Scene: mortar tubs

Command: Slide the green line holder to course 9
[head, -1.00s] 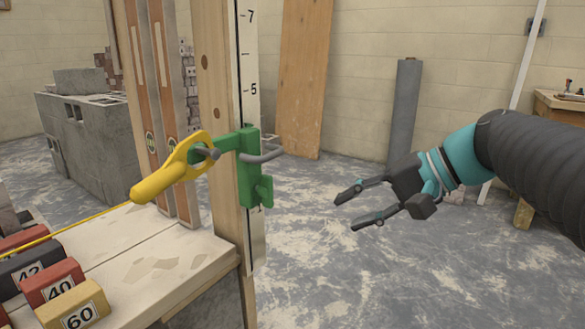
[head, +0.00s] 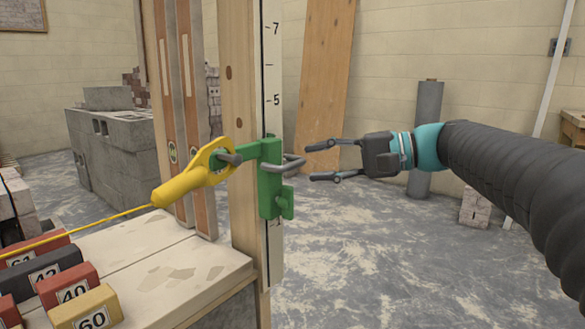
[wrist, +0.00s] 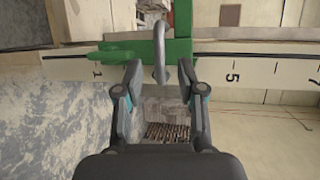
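The green line holder (head: 270,190) is clamped on the marked white strip (head: 272,80) of the wooden post, below the 5 mark. In the wrist view the holder (wrist: 178,50) covers the strip between the 1 and 5 marks. Its grey looped handle (head: 297,162) sticks out toward my gripper (head: 309,161). My gripper is open to the right of the holder. In the wrist view the handle (wrist: 160,50) lies between and just ahead of the open fingertips (wrist: 158,66), with gaps on both sides. Course 9 is out of view in the head view.
A yellow line winder (head: 190,187) hangs on the holder's peg, with a yellow line (head: 80,233) running left. Numbered blocks (head: 78,285) lie on the bench (head: 190,275). Grey blocks (head: 110,150) stand behind.

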